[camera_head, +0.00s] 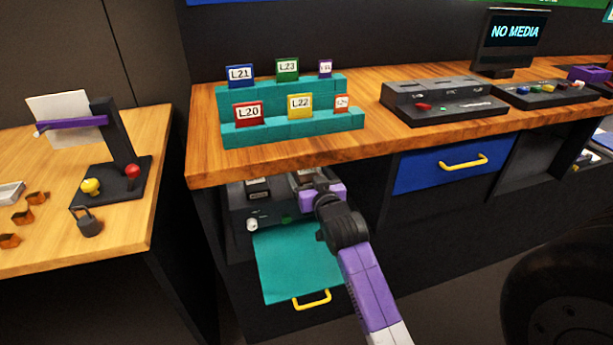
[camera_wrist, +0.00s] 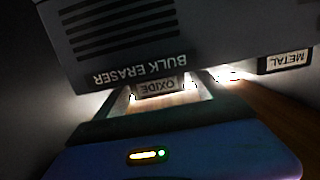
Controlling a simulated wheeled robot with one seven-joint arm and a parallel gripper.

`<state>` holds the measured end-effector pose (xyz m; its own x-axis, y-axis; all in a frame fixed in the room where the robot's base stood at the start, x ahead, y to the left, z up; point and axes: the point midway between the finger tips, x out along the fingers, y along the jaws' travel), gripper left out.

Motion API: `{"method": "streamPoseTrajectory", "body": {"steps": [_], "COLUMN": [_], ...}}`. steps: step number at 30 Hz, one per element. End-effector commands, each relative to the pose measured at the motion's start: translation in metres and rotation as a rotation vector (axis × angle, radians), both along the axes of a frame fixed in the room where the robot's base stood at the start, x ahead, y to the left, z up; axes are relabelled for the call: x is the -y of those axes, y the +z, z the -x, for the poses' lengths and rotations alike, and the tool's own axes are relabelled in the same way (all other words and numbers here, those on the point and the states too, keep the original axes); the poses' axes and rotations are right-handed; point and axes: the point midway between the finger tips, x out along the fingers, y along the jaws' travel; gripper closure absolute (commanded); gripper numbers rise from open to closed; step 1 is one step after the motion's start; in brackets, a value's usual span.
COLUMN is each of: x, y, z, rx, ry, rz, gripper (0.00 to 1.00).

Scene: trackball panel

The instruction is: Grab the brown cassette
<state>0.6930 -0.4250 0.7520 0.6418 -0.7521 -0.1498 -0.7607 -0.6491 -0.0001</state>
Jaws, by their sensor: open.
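My gripper (camera_head: 308,186) reaches into the recess under the wooden counter, beside a dark machine. In the wrist view my gripper (camera_wrist: 165,100) is open. A small cassette labelled OXIDE (camera_wrist: 157,87) shows between or just beyond its fingertips, beside the grey box marked BULK ERASER (camera_wrist: 140,45). This cassette looks brownish, but the dim light leaves its colour unsure; the eraser hides part of it. I cannot tell whether the fingers touch it. A dark cassette labelled METAL (camera_wrist: 287,60) is at the right.
Several labelled cassettes stand on a teal rack (camera_head: 235,132) above. A blue drawer (camera_head: 420,172) is shut at right.

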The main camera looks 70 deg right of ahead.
Motion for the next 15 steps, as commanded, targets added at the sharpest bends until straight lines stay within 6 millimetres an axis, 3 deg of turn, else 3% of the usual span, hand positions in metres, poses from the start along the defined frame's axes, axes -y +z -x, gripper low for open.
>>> {"method": "streamPoseTrajectory", "body": {"steps": [5,13,15], "x": [0.0144,0.0155,0.0155], "y": [-0.0034,-0.0032,-0.0032], "z": [-0.0113,-0.013,-0.0129], "rx": [0.0,0.0,0.0], "ry": [-0.001,0.0,0.0], "rz": [0.0,0.0,0.0], "gripper": [0.18,0.18,0.32]}}
